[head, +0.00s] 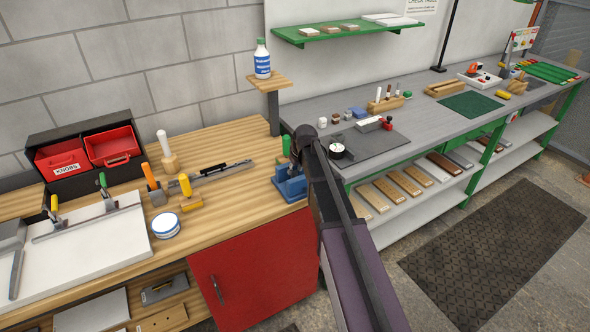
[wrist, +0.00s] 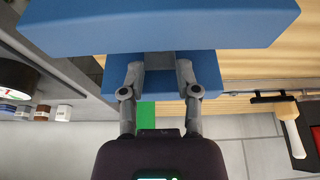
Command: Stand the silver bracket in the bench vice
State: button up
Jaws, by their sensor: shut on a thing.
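The blue bench vice (head: 290,187) stands at the right end of the wooden bench. In the wrist view its blue blocks (wrist: 160,25) fill the top, one in front of the other. My gripper (wrist: 160,72) is at the vice, its two fingers shut on a grey piece, the silver bracket (wrist: 160,61), of which only a little shows. The bracket is at the gap between the blue blocks; how deep it sits and whether it touches them I cannot tell. In the head view my arm hides the fingertips and the bracket.
A post with a small shelf and a bottle (head: 263,60) rises behind the vice. To the left on the bench are a mallet (head: 168,153), clamp-like tools and a round tin (head: 166,225). The grey bench (head: 430,120) to the right holds a dial gauge (head: 338,150) close to my arm.

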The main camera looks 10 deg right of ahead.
dwell(0.3)
jog(key=o, duration=1.1)
jog(key=shift+r, duration=0.1)
notch_tip(320, 180, up, 9)
jog(key=p, duration=0.9)
jog(key=shift+r+p, duration=0.15)
jog(key=shift+p, duration=0.15)
dwell(0.4)
jog(key=s+m+g, duration=0.1)
jog(key=s, duration=0.8)
jog(key=s+f+m+g, duration=0.1)
jog(key=s, duration=0.9)
jog(key=s+f+m+g+h+b, duration=0.1)
jog(key=s, duration=0.9)
jog(key=shift+a+m+g, duration=0.3)
jog(key=shift+a+g, duration=0.1)
